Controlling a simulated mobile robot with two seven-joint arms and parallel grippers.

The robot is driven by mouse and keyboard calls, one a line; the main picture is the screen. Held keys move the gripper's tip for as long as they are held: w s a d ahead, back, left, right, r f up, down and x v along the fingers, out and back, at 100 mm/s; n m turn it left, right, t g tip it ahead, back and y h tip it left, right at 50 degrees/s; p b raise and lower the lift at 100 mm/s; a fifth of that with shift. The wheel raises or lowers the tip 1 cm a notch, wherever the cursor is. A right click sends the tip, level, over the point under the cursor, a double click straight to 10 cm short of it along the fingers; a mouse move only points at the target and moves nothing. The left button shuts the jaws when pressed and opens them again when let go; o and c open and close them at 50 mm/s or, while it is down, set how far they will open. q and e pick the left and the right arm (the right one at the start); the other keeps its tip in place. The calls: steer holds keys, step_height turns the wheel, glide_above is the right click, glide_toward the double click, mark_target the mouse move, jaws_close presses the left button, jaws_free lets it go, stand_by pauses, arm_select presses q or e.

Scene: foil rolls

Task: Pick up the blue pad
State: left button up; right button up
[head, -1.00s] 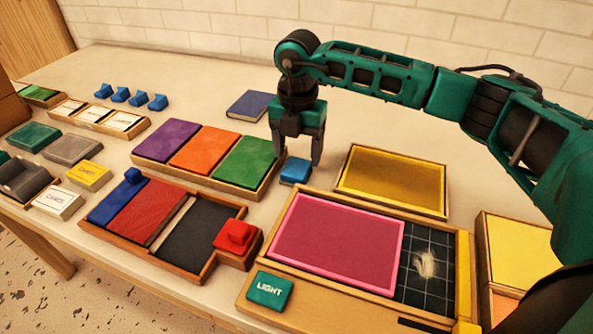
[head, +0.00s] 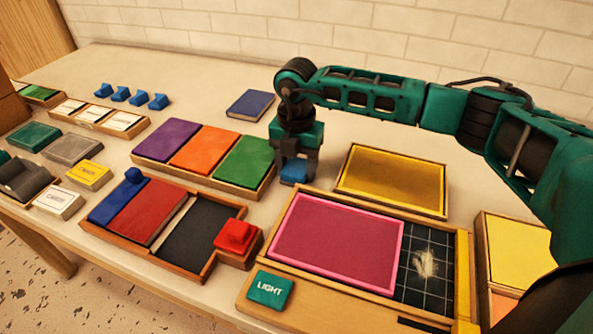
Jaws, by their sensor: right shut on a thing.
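The blue pad (head: 294,172) is a small blue block on the table, between the green panel and the yellow tray. My right gripper (head: 296,174) points down over it and is shut on it, with the fingers at its sides. The fingers partly hide the pad. I cannot tell any gap between the pad and the table. My left gripper is not in view.
A wooden tray with purple, orange and green panels (head: 243,160) stands close on the left. A yellow-panelled tray (head: 390,180) is close on the right. A magenta-framed box (head: 338,240) lies in front. A dark blue book (head: 250,105) lies behind, with bare table around it.

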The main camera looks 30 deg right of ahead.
mark_target(296, 166)
step_height(296, 166, up, 20)
steer(key=shift+r, duration=0.1)
stand_by(0.6)
